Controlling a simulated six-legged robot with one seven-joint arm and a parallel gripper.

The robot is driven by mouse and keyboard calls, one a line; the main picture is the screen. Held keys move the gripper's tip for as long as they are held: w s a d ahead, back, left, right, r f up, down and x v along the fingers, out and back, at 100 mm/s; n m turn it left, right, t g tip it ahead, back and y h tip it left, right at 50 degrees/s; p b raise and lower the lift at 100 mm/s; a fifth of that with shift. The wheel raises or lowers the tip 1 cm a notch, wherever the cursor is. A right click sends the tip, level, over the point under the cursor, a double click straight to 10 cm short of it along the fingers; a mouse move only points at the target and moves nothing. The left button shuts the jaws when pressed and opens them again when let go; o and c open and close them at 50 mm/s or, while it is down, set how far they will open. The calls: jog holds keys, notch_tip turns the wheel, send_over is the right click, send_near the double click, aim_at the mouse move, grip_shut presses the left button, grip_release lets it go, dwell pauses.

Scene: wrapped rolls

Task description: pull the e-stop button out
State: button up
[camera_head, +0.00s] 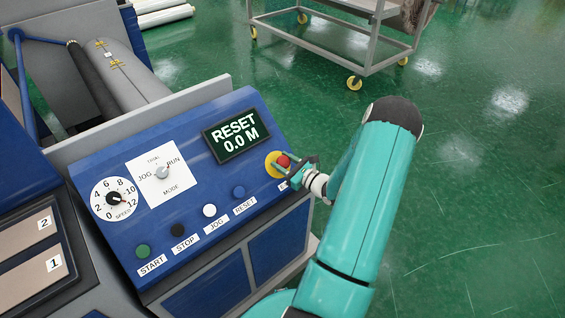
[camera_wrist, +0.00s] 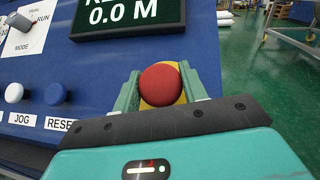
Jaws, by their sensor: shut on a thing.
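The red e-stop button (camera_head: 283,161) sits on a round yellow base (camera_head: 272,165) at the right end of the blue control panel (camera_head: 190,240). My gripper (camera_head: 295,167) reaches it from the right, with a finger on either side. In the wrist view the red button (camera_wrist: 161,84) shows between the two teal fingers of my gripper (camera_wrist: 160,92), which is shut on it. Part of the yellow base (camera_wrist: 180,99) shows around the button. The fingertips' exact contact with the button is hard to see.
The panel holds a display (camera_head: 236,135) reading "RESET 0.0 M", a speed dial (camera_head: 114,199), a mode switch (camera_head: 162,172) and a row of push buttons, the blue RESET button (camera_head: 238,192) closest to my gripper. A wheeled cart (camera_head: 340,35) stands behind. Green floor at right is clear.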

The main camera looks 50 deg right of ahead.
jog(key=o, duration=1)
jog(key=shift+s+r, duration=0.1)
jog(key=o, duration=0.4)
jog(key=shift+s+r, duration=0.1)
jog(key=shift+s, duration=0.05)
jog(key=shift+w, duration=0.2)
jog(key=shift+s, duration=0.2)
jog(key=s, duration=1.3)
jog(key=shift+s+d, duration=0.25)
jog(key=shift+w, duration=0.1)
